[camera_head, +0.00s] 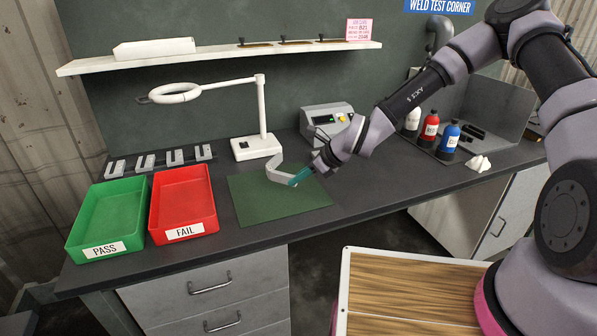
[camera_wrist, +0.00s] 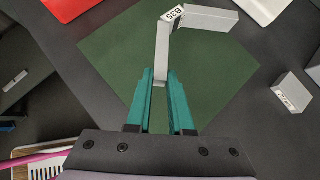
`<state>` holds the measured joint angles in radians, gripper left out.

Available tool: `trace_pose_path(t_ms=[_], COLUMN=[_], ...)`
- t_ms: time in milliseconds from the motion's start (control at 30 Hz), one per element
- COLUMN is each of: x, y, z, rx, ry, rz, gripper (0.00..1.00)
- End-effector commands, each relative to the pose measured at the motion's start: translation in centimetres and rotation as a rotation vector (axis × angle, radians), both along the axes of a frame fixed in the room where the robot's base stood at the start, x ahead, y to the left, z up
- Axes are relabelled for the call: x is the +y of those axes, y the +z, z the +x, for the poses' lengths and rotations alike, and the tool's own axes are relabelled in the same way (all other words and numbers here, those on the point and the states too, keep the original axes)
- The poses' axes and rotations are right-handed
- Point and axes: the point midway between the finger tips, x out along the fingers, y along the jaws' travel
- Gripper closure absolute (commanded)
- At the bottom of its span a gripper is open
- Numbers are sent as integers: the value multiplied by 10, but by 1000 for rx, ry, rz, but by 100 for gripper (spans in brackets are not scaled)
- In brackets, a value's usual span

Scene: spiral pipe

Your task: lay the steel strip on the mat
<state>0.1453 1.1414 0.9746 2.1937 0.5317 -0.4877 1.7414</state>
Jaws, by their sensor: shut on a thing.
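The steel strip (camera_head: 276,170) is a bent grey metal piece, held over the back right part of the green mat (camera_head: 262,207). In the wrist view the strip (camera_wrist: 162,52) has a bend with a label reading B35, and one leg runs down between the fingers. My gripper (camera_head: 301,177) has teal fingers, shut on the end of the strip. In the wrist view the gripper (camera_wrist: 160,88) is above the mat (camera_wrist: 112,55). I cannot tell whether the strip touches the mat.
A green PASS tray (camera_head: 107,249) and a red FAIL tray (camera_head: 153,232) stand left of the mat. A magnifier lamp (camera_head: 258,147) and a grey machine (camera_head: 328,118) stand behind it. Several bent pieces stand in a row behind the trays. Bottles (camera_head: 430,127) stand at right.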

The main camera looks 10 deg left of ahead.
Motion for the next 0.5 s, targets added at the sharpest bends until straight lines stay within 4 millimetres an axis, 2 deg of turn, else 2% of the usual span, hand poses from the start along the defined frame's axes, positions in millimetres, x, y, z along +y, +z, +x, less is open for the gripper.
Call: trace_pose_path(t_ms=[500], x=[1], y=[-44], z=[1], rx=[-3], ry=[1], rz=[1], gripper=[100])
